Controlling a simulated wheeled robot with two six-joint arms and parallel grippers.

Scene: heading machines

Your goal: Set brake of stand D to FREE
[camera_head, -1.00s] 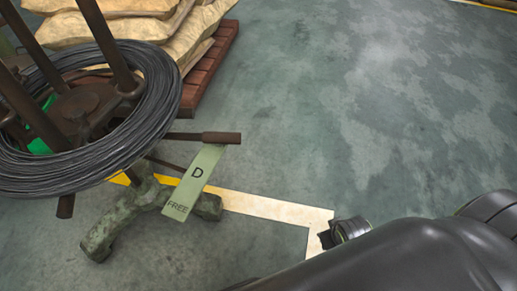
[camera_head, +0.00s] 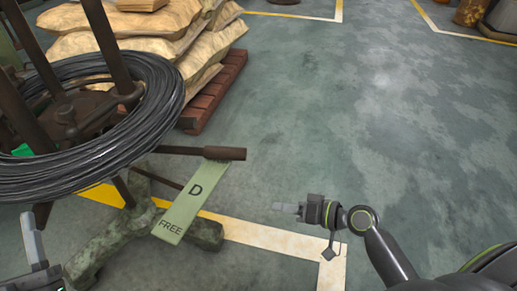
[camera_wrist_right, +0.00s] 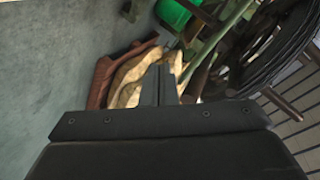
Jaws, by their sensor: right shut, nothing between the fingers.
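Stand D (camera_head: 122,95) is a rusty brown reel stand at the left of the head view, carrying a dark wire coil (camera_head: 150,130). Its green plate (camera_head: 190,203) reads D and FREE, with FREE at the lower end. A brown brake lever (camera_head: 225,153) sticks out rightward by the plate's upper end, away from FREE. My right gripper (camera_head: 286,208) is shut and empty, right of the plate and apart from the lever. Its shut fingers (camera_wrist_right: 158,86) also show in the right wrist view. My left gripper (camera_head: 33,238) shows partly at the lower left; its jaw opening is unclear.
Tan sacks (camera_head: 140,35) lie on a red-brown pallet (camera_head: 218,92) behind the stand. A green stand foot (camera_head: 207,235) reaches out below the plate. Painted lines mark the floor. Open floor (camera_head: 380,130) lies to the right. A rusty container (camera_head: 470,12) stands far right.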

